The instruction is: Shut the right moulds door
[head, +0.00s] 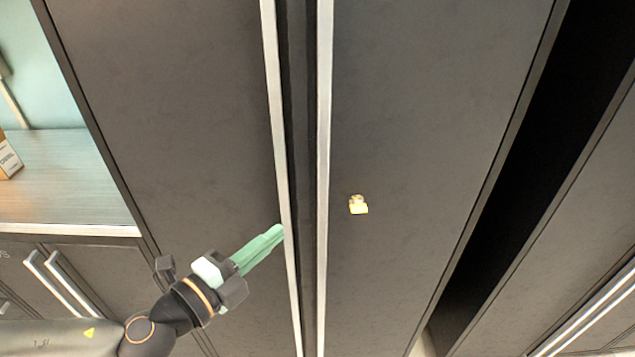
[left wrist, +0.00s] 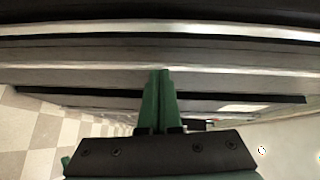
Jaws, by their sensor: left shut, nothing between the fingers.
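Two tall dark grey door panels fill the middle of the head view. The right panel (head: 420,110) has a pale vertical strip (head: 324,120) along its left edge and a small yellow piece (head: 358,206) on its face. The left panel (head: 170,110) has a matching pale strip (head: 273,90), with a narrow dark band between the strips. I cannot tell how far the right door stands open. My left gripper (head: 279,232) is shut and empty, its green fingertips at the left panel's strip; contact is unclear. In the left wrist view, its fingers (left wrist: 160,76) point toward pale horizontal bars.
A wooden shelf (head: 65,180) with a small box (head: 8,158) lies at the left, above low cupboards with pale handles (head: 58,283). A black gap runs right of the right panel, beside another dark unit (head: 590,220). Checkered floor (left wrist: 40,135) shows in the left wrist view.

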